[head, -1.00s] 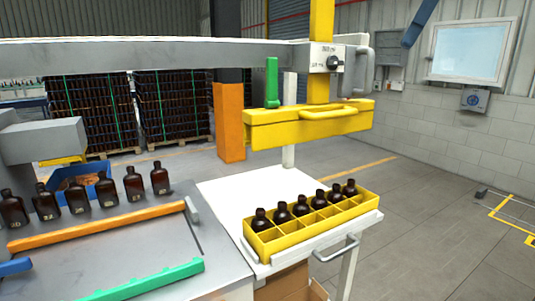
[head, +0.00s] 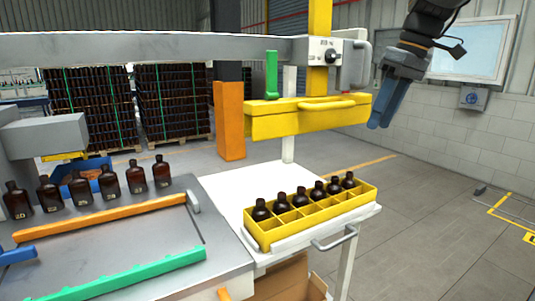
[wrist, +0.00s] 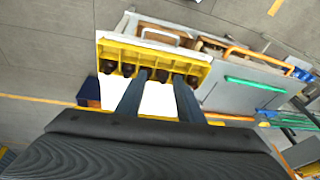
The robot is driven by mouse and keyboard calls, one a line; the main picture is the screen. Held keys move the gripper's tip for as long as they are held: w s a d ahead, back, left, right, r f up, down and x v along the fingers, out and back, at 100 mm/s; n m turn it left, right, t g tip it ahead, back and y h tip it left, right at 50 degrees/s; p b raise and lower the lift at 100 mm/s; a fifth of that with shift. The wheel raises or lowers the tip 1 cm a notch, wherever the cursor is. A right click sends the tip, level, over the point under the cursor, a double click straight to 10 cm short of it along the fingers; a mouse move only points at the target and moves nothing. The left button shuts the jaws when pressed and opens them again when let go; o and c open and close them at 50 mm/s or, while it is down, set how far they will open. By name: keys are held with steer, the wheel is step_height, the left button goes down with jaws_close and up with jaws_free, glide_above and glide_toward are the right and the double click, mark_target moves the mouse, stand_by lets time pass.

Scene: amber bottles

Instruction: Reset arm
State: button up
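My gripper (head: 381,124) hangs in the air at the upper right of the head view, with its blue fingers pointing down. In the wrist view its two fingers (wrist: 158,98) stand well apart with nothing between them, so it is open and empty. A yellow divided crate (head: 317,226) on the white stand holds a row of amber bottles (head: 300,198). The crate also shows beyond the fingers in the wrist view (wrist: 150,53). More amber bottles (head: 110,184) stand in a row on the grey table at left.
A yellow beam unit (head: 300,122) on a grey overhead arm (head: 170,52) hangs above the crate, left of my gripper. Orange (head: 110,218) and green (head: 130,277) rails cross the grey table. The floor (head: 440,220) at right is largely clear.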

steer(key=s+a+f+m+h+b, duration=0.1)
steer(key=s+a+f, duration=0.1)
steer(key=f, duration=0.6)
steer(key=s+a+f+m, duration=0.1)
steer(key=s+f+m, duration=0.15)
steer(key=f, duration=0.45)
steer(key=s+a+f+m+h+b, duration=0.1)
steer(key=s+a+f, duration=0.1)
steer(key=f, duration=0.6)
steer(key=s+a+f+m+b, duration=0.1)
steer(key=s+a+f+m, duration=0.1)
steer(key=s+f, duration=1)
steer(key=shift+a+f+m+h, duration=0.2)
steer(key=shift+f+m+h, duration=0.15)
steer(key=shift+h, duration=0.05)
